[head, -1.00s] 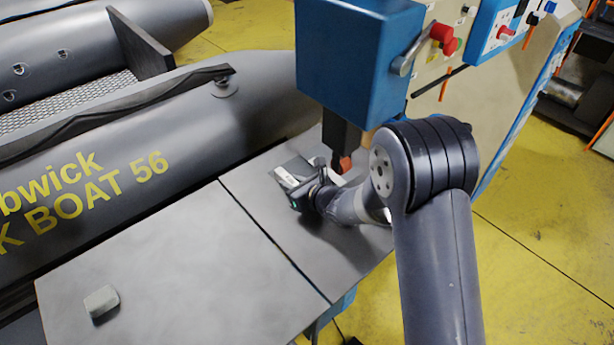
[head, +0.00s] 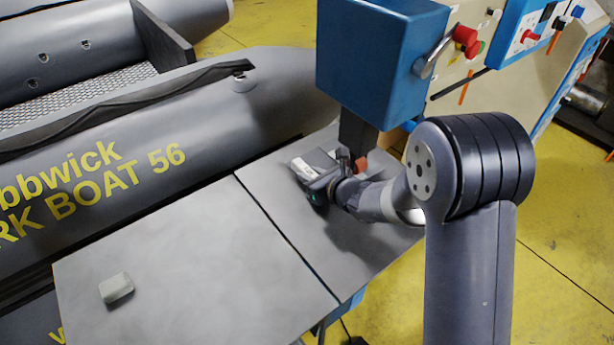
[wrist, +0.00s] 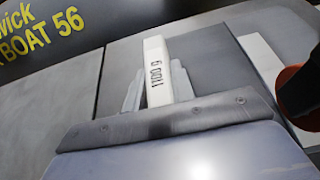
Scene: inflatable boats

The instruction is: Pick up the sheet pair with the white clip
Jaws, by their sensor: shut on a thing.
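My gripper (head: 316,188) is low over the right-hand grey table panel, beside the blue machine. It is shut on the grey sheet pair (head: 318,158), whose outline is hard to separate from the grey tabletop. The white clip (head: 302,168) shows just beyond the jaws. The plate hides the gripped edge. I cannot tell whether the sheets are clear of the table.
The blue machine head (head: 375,60) hangs close behind my gripper, with a dark arm and orange-red roller (head: 361,165) beside it. A small grey block (head: 116,288) lies on the left table panel (head: 190,270). A grey inflatable boat (head: 150,130) lies along the table's far side.

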